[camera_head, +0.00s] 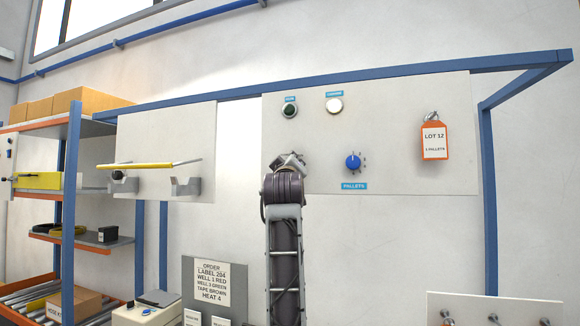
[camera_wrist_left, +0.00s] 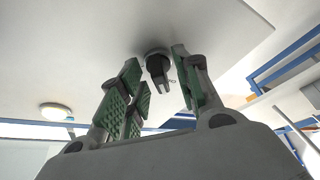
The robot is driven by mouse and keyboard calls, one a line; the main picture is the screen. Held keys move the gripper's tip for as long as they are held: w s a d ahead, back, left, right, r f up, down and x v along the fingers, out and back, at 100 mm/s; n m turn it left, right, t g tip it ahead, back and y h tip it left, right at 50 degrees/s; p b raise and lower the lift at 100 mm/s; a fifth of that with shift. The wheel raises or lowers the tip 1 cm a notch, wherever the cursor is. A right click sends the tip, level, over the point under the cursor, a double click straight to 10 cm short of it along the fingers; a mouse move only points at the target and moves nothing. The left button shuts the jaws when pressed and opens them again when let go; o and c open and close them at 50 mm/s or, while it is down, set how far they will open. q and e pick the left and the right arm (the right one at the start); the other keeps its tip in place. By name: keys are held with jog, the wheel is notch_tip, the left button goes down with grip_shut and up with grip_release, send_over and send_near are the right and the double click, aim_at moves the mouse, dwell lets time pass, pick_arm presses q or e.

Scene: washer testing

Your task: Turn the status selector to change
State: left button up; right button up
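In the left wrist view a black selector knob (camera_wrist_left: 157,66) with a narrow handle stands out from the pale panel. My left gripper (camera_wrist_left: 158,88) is open, with green-padded fingers on either side of the knob. The knob shows between the fingertips, and I see a gap on both sides. In the head view my left gripper (camera_head: 290,160) is in front of the white panel (camera_head: 400,100), below a dark green lamp (camera_head: 289,110). It hides the selector there, so its label and positions cannot be read. My right gripper is not in view.
A lit white lamp (camera_head: 334,105) and a blue knob (camera_head: 353,162) labelled PALLETS are on the same panel. An orange LOT 12 tag (camera_head: 434,140) hangs at its right. A yellow bar (camera_head: 135,165) sits on brackets at the left. An order sign (camera_head: 212,281) stands below.

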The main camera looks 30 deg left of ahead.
pick_arm(q)
jog(key=v, duration=1.2)
dwell(0.5)
dwell(0.4)
